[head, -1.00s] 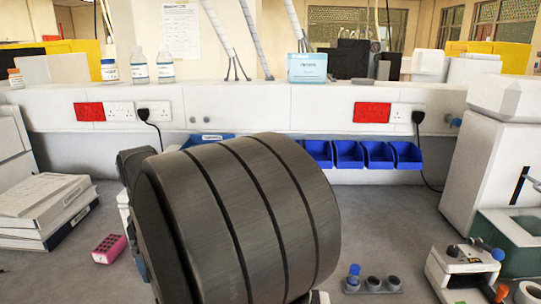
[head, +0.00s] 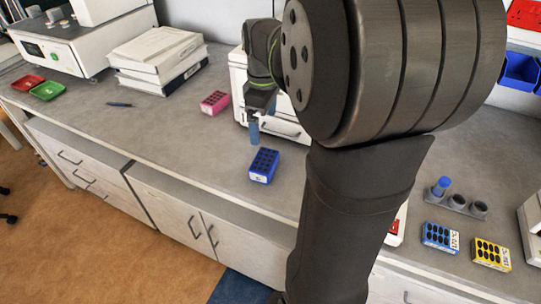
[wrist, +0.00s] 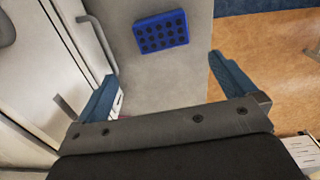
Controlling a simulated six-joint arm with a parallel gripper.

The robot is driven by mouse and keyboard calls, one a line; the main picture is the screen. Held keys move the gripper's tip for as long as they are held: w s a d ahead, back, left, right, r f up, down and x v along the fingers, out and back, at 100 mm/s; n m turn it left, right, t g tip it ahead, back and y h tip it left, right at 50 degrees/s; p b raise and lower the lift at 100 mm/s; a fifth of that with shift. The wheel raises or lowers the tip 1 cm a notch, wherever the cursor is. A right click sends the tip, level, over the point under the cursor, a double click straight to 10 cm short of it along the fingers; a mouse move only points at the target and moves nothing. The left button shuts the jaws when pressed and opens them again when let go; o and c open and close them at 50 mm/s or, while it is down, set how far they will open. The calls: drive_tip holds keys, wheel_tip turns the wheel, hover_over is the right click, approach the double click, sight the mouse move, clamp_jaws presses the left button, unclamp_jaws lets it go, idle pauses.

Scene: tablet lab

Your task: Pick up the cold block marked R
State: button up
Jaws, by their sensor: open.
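A blue cold block (head: 264,165) with rows of dark wells lies on the bench near its front edge; it also shows in the wrist view (wrist: 161,33). A pink block (head: 214,102) lies further back to the left. Another blue block (head: 440,237) and a yellow block (head: 491,253) lie at the right. Marks on their labels are too small to read. My gripper (head: 256,130) is open and empty, close behind and above the near blue block. In the wrist view my gripper (wrist: 163,72) has its two blue fingers spread, with that block beyond them.
A white machine (head: 238,80) stands right behind my gripper. Stacked white binders (head: 158,55), red (head: 28,84) and green (head: 47,91) trays and a dark pen (head: 119,104) lie to the left. A tube holder (head: 457,203) is at the right. My arm hides the bench middle.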

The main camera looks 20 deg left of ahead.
sight(264, 160)
wheel_tip(264, 160, down, 15)
drive_tip(key=shift+s, duration=0.15)
idle(0.4)
drive_tip(key=c, duration=0.9)
drive_tip(key=shift+o, duration=0.2)
drive_tip(key=shift+r, duration=0.15)
